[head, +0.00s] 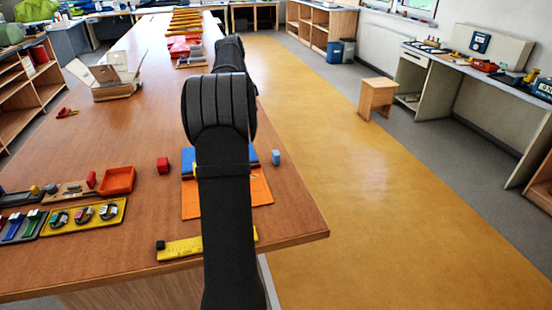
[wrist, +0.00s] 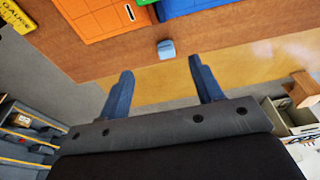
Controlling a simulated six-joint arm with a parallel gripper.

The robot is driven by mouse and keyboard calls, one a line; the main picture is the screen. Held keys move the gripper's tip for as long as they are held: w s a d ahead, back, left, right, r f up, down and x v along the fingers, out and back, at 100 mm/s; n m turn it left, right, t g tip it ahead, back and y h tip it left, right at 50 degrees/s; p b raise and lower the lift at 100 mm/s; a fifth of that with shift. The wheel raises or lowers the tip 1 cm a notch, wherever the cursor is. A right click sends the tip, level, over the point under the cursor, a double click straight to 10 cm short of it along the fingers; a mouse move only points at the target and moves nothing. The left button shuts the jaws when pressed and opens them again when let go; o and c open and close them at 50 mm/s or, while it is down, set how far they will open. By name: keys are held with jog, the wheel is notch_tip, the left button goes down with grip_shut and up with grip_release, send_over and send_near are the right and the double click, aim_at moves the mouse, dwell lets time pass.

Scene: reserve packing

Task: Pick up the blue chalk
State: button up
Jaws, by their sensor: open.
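The blue chalk (head: 276,157) is a small light-blue block on the wooden table, close to its right edge, just right of a blue panel. In the wrist view the blue chalk (wrist: 166,49) lies just beyond the fingertips, roughly centred between them. My gripper (wrist: 161,66) is open, its two dark blue fingers spread wide with nothing between them. The chalk is apart from both fingers. In the head view my black arm hides the gripper.
An orange mat (head: 256,188) and a blue panel (head: 188,163) lie beside the chalk. A red cube (head: 163,165), an orange tray (head: 117,180) and a yellow gauge strip (head: 180,249) are further left. The table edge (wrist: 200,51) runs close past the chalk.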

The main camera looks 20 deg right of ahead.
jog(key=d+h, duration=0.2)
send_over(275, 153)
jog(key=a, duration=0.2)
jog(key=f, duration=1)
jog(key=shift+w+d+f, duration=0.1)
jog(key=shift+d+f, duration=0.1)
jog(key=shift+f, duration=0.15)
jog(key=shift+x, duration=3.1)
jog(key=shift+a, duration=0.1)
jog(key=c, duration=0.9)
